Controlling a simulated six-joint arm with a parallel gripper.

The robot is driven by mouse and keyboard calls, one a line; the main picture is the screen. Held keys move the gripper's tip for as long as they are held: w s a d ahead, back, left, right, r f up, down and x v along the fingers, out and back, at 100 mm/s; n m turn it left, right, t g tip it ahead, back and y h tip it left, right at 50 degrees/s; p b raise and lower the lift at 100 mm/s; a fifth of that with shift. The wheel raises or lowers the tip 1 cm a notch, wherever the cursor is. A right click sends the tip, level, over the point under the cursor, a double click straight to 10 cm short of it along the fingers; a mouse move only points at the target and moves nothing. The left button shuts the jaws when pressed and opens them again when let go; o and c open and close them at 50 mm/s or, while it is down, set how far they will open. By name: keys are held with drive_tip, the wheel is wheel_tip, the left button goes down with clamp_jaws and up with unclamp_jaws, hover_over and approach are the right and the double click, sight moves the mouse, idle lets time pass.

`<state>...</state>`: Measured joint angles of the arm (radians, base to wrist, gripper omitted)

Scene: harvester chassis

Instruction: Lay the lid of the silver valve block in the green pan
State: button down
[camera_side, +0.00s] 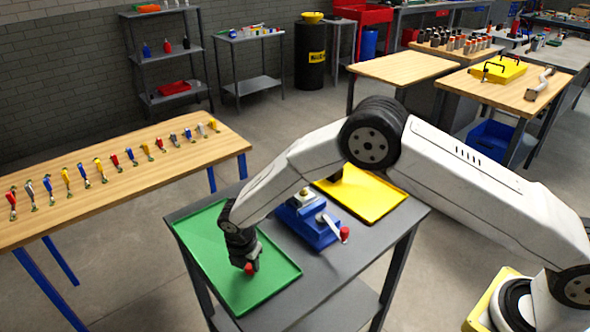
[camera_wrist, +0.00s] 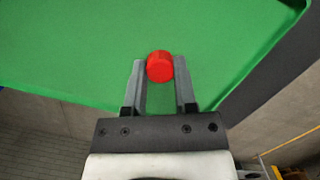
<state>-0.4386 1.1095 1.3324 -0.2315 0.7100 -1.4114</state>
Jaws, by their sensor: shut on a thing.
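My gripper (camera_side: 247,262) is low over the green pan (camera_side: 207,242) in the side view. In the wrist view my gripper (camera_wrist: 159,70) is shut on a small red knob-like piece (camera_wrist: 160,66), with one finger on each side of it. The red piece also shows in the side view (camera_side: 251,268). I cannot tell whether it touches the pan, nor make out a lid around it. The green pan (camera_wrist: 70,45) fills much of the wrist view. A blue block (camera_side: 316,232) with silver parts on top and a white lever ending in red stands right of the pan.
A yellow pan (camera_side: 372,201) lies on the same grey table (camera_side: 365,250), behind the blue block. A wooden table (camera_side: 110,190) with a row of small coloured tools stands to the left. Much of the green pan is bare.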

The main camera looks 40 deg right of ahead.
drive_tip(key=shift+f, duration=0.1)
drive_tip(key=shift+c, duration=2)
unclamp_jaws()
wheel_tip(320, 180, up, 12)
drive_tip(key=a, duration=0.1)
drive_tip(key=shift+s+a, duration=0.3)
drive_tip(key=shift+s, duration=0.1)
